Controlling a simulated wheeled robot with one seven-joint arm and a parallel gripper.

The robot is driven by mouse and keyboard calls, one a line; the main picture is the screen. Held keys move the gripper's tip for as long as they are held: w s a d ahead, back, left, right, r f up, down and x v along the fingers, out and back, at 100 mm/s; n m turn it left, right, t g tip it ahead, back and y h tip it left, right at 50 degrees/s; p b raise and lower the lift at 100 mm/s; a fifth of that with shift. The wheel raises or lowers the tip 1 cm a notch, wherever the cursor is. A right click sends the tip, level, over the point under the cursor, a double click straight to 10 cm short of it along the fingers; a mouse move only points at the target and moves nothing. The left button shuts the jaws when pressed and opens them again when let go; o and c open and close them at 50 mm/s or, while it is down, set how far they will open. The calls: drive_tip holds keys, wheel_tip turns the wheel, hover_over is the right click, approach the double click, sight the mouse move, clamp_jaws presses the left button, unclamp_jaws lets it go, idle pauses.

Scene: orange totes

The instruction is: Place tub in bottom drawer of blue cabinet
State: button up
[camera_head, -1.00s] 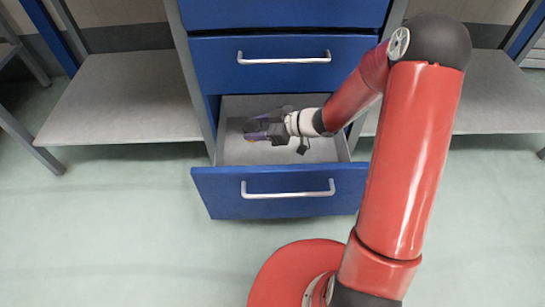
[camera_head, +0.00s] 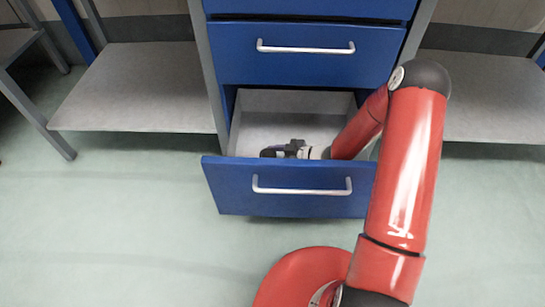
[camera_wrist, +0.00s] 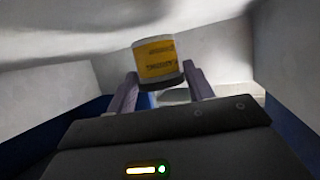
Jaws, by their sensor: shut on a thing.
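The tub (camera_wrist: 158,60) shows in the wrist view as a small white container with a yellow label, between the two fingers. My gripper (camera_wrist: 160,82) is shut on it. In the head view my gripper (camera_head: 272,152) is low inside the open bottom drawer (camera_head: 290,187), close behind its front panel. The tub is hidden there. The blue cabinet (camera_head: 306,55) stands straight ahead, and its bottom drawer is pulled out. I cannot tell whether the tub touches the drawer floor.
The drawer above (camera_head: 300,60) is closed. Grey shelves stand at left (camera_head: 140,90) and right (camera_head: 495,100) of the cabinet. The drawer's grey floor (camera_head: 280,130) is bare behind my gripper. The floor in front at left is clear.

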drive_tip(key=shift+r, duration=0.1)
drive_tip(key=shift+f+b, duration=0.4)
drive_tip(key=shift+f, duration=0.25)
drive_tip(key=o, duration=1)
drive_tip(key=shift+r, duration=0.15)
drive_tip(key=shift+d+r+p, duration=0.35)
drive_tip(key=shift+r+p, duration=0.45)
drive_tip(key=shift+r, duration=0.05)
drive_tip(key=shift+p+v, duration=2.65)
drive_tip(key=shift+v, duration=2.95)
drive_tip(key=shift+f, duration=0.15)
